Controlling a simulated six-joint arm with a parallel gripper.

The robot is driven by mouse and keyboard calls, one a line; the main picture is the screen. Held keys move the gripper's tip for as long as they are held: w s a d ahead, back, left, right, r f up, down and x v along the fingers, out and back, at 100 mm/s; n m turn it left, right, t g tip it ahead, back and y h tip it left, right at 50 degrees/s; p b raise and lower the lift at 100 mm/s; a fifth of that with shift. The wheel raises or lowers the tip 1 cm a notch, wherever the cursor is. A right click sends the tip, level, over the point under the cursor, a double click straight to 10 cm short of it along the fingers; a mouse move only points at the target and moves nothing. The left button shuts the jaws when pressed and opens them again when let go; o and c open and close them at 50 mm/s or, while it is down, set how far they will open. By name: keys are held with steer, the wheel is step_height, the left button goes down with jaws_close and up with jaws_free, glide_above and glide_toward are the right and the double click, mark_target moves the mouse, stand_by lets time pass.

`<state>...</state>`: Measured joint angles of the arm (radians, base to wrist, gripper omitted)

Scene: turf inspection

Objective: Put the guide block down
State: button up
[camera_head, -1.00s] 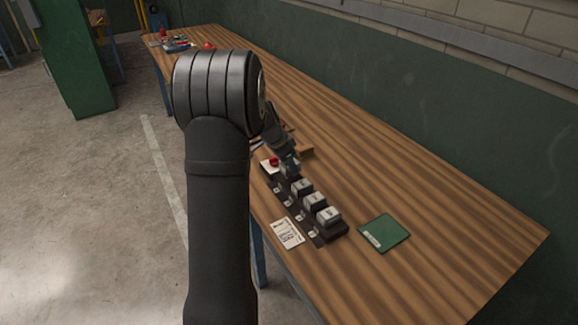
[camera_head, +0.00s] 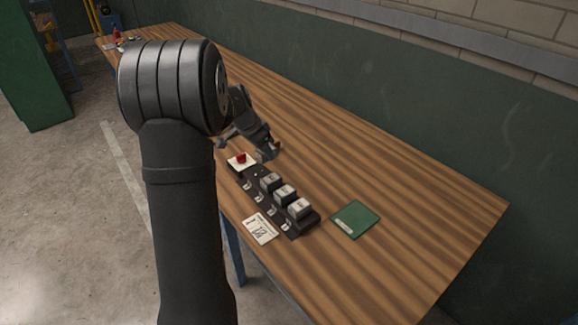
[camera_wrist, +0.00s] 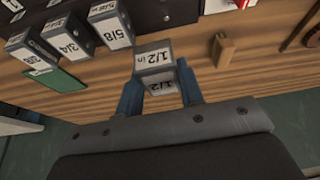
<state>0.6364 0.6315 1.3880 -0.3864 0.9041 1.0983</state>
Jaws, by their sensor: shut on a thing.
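My gripper (camera_wrist: 160,92) is shut on a grey guide block (camera_wrist: 154,60) marked "1/2 in", which sits between the two blue fingertips in the wrist view. In the head view my gripper (camera_head: 264,150) is just beyond the red-button end of a dark rack (camera_head: 298,229); the held block cannot be made out there. The rack holds three more grey blocks, and the nearest to my gripper is marked "5/8" (camera_wrist: 110,27). The slot beside it at the red-button end looks empty. Bare wooden table shows behind the held block; its height above the table is unclear.
A green square plate (camera_head: 356,219) lies right of the rack, and a white label card (camera_head: 260,229) lies left of it. A red button (camera_head: 241,158) is at the rack's far end. A small wooden block (camera_wrist: 223,50) stands near the held block. The table's right side is clear.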

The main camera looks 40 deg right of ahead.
steer(key=s+d+r+n+t, duration=0.1)
steer(key=s+d+n, duration=0.1)
steer(key=s+d, duration=0.65)
steer(key=s+d+n+t, duration=0.15)
steer(key=s+d, duration=0.35)
steer(key=s, duration=0.6)
glide_above(313, 178)
steer(key=a, duration=0.1)
steer(key=shift+n+g, duration=0.35)
steer(key=shift+g, duration=0.1)
steer(key=f, duration=0.7)
steer(key=shift+s+a, duration=0.15)
steer(key=shift+s, duration=0.05)
steer(key=shift+f, duration=1.95)
steer(key=shift+f, duration=0.15)
steer(key=o, duration=1)
steer(key=v, duration=1.2)
steer(key=shift+r, duration=0.2)
